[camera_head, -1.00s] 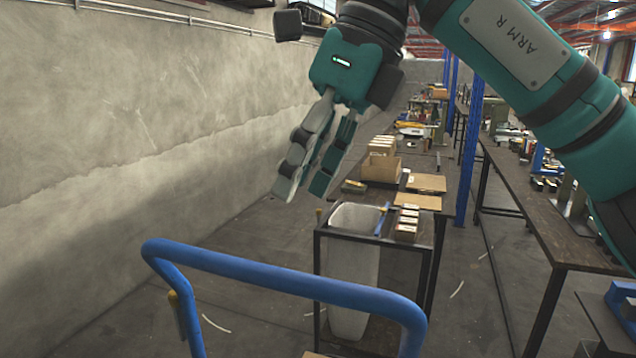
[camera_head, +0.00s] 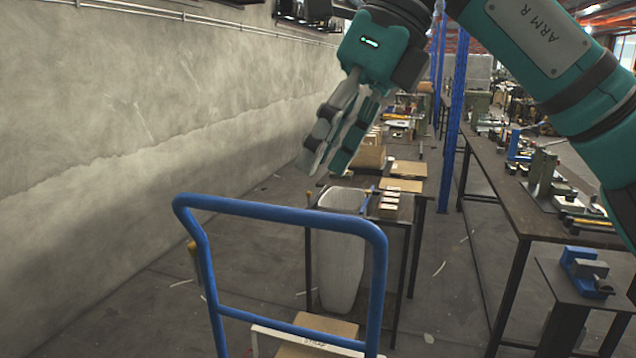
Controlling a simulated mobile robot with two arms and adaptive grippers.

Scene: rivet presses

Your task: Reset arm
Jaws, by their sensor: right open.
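My right arm, marked "ARM R", comes in from the upper right. My right gripper (camera_head: 327,168) hangs at the upper middle and points down and to the left. Its two fingers stand a little apart with nothing seen between them. In the picture it lies in front of the bench end and above the blue cart handle, apart from both. My left gripper is not in view.
A blue cart handle (camera_head: 283,213) stands low in front, with cardboard boxes (camera_head: 327,326) behind it. A blue vise (camera_head: 588,271) sits at lower right. A concrete wall (camera_head: 130,150) bounds the left.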

